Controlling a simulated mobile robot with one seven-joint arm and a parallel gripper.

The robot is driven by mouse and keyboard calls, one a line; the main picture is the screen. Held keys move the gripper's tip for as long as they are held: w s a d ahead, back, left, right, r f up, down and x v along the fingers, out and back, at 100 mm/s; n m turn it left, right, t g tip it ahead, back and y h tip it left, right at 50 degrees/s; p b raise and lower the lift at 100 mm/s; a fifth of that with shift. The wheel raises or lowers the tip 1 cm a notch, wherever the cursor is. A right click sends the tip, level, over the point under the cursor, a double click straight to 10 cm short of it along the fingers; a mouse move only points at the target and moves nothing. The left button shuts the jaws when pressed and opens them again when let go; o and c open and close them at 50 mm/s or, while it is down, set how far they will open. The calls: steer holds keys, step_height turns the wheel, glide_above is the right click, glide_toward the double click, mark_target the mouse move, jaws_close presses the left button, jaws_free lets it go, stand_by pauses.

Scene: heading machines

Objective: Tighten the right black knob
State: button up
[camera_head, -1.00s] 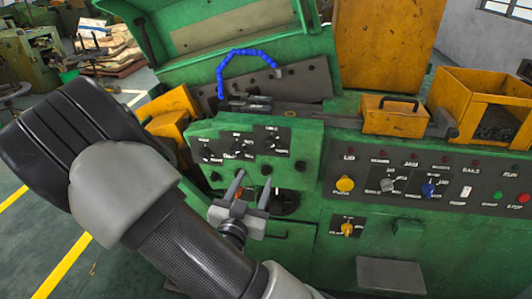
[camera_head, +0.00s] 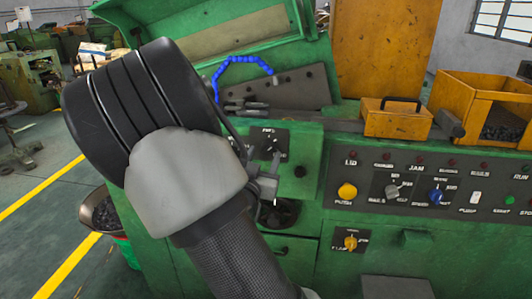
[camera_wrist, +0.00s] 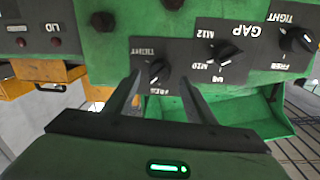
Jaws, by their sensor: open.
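The right black knob (camera_head: 272,147) shows on its dark label plate in the head view, just above my gripper (camera_head: 264,158). The wrist view is upside down, so this black knob (camera_wrist: 157,70) is the leftmost of the three on the panel there. My gripper (camera_wrist: 160,82) is open and empty. Its two fingers point at the knob, one on each side of it in the picture. I cannot tell whether they touch it. The middle black knob (camera_wrist: 228,53) and the far black knob (camera_wrist: 297,40) show in the wrist view; my arm hides them in the head view.
The green machine carries a control panel (camera_head: 420,183) with yellow and blue knobs to the right. A yellow box with a handle (camera_head: 397,118) and a yellow bin (camera_head: 485,105) stand above it. A blue hose (camera_head: 243,60) arches behind. Open floor lies at left.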

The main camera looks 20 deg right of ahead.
mark_target(266, 151)
steer(key=shift+x, duration=1.65)
steer(key=c, duration=1)
steer(key=shift+c, duration=0.2)
